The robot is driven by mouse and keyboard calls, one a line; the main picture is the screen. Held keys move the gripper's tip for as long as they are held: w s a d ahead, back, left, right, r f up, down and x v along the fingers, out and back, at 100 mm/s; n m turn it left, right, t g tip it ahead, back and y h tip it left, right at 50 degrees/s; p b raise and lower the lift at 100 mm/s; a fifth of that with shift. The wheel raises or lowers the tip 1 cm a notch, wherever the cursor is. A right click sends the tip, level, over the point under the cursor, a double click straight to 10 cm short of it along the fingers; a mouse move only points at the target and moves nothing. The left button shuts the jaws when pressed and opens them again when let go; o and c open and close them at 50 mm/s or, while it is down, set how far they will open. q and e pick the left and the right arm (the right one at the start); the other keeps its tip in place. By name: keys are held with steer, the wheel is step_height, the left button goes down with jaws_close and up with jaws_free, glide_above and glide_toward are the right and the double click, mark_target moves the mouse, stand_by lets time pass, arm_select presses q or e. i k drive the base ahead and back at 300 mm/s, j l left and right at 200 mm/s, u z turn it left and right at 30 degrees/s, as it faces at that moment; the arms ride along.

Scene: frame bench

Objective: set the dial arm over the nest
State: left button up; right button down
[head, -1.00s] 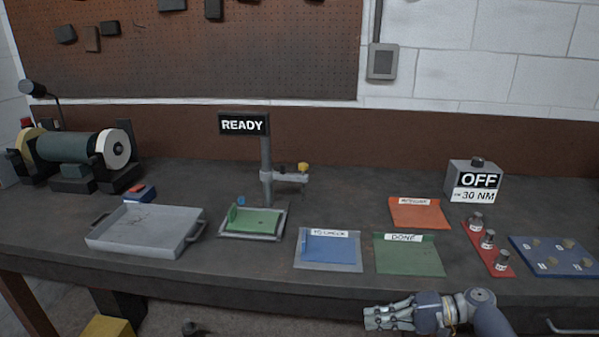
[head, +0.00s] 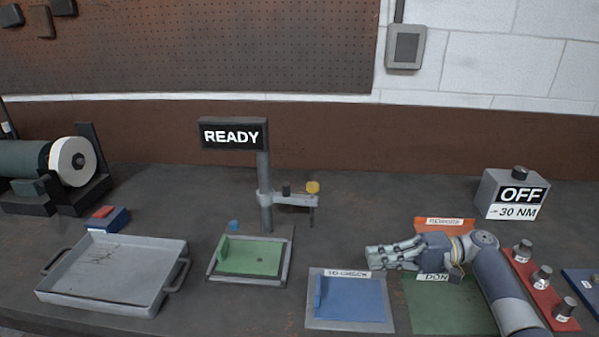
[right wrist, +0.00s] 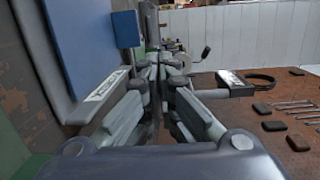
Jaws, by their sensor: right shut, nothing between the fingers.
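The dial arm (head: 293,199) is a grey bar on an upright post (head: 265,170). It points right from the post, with a yellow knob (head: 313,187) and a thin downward stem at its free end. The nest (head: 250,258) is a green plate in a grey frame, in front of the post. The arm's free end is to the right of the nest, not above it. My right gripper (head: 370,256) is shut and empty, near the TO CHECK label, right of and nearer than the dial arm. It also shows in the right wrist view (right wrist: 162,72).
A READY sign (head: 234,134) tops the post. A grey tray (head: 115,270) stands left of the nest. The blue TO CHECK tray (head: 352,300) lies to its right; my right arm partly covers the green DONE tray (head: 440,305). A box reading OFF (head: 512,195) stands at right.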

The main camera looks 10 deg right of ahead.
mark_target(285, 197)
steer(key=i, duration=0.85)
